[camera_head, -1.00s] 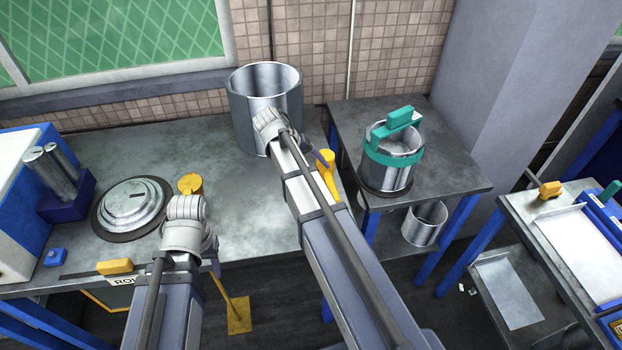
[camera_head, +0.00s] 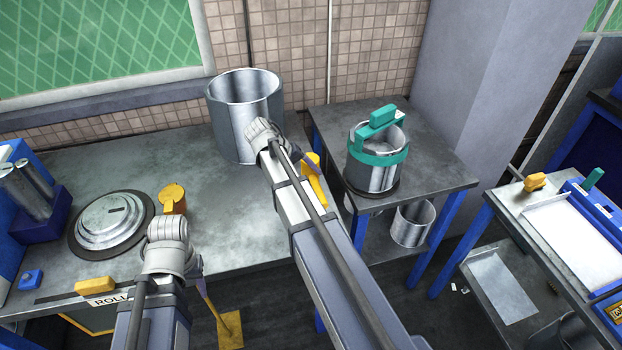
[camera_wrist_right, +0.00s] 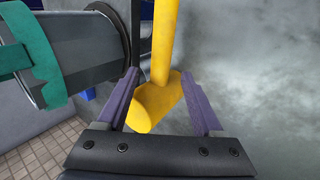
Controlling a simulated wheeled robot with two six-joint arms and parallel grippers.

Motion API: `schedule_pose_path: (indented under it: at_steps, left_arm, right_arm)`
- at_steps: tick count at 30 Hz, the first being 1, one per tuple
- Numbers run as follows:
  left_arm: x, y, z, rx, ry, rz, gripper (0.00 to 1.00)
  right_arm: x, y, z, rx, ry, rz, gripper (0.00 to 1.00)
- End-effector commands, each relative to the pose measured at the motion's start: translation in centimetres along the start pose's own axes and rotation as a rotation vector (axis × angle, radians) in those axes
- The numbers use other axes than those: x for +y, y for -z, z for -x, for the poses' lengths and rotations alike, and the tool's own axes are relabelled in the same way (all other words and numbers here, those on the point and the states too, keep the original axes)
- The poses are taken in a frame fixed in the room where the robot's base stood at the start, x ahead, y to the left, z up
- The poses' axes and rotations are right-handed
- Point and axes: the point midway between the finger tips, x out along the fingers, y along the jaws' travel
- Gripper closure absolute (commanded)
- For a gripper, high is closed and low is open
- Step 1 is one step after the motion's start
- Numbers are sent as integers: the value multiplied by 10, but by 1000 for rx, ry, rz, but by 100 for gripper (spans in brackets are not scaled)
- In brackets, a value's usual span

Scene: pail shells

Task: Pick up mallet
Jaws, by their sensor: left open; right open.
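The yellow mallet (camera_head: 317,188) is at the right edge of the long grey workbench, partly hidden behind my right arm in the head view. In the right wrist view the yellow mallet (camera_wrist_right: 158,95) lies between the two purple fingers, its handle running up out of the picture. My right gripper (camera_wrist_right: 160,85) is open around it; a gap shows at the right finger, and contact at the left finger is unclear. In the head view one purple finger of my right gripper (camera_head: 311,162) shows beside the mallet. My left gripper (camera_head: 203,286) is open near the bench's front edge, its fingers mostly hidden.
A large metal cylinder (camera_head: 225,118) stands at the bench's back. A pail with a teal clamp (camera_head: 378,158) stands on the side table (camera_head: 440,178). A stepped metal disc (camera_head: 112,222) and a yellow cylinder (camera_head: 173,197) are on the bench. The bench's middle is clear.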

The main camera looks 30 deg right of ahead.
Motion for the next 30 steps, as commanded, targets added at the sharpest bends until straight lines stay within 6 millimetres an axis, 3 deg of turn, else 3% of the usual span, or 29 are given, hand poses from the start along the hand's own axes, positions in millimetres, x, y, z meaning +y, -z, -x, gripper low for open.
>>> schedule_pose_path:
  at_steps: [9,17,30]
  left_arm:
    - [4,2,-37,0,0,0,50]
    - [3,2,-36,0,0,0,50]
    - [3,2,-36,0,0,0,50]
  right_arm:
    - [-2,2,-43,0,0,-1,32]
    - [0,2,-43,0,0,0,32]
    - [0,2,-43,0,0,0,80]
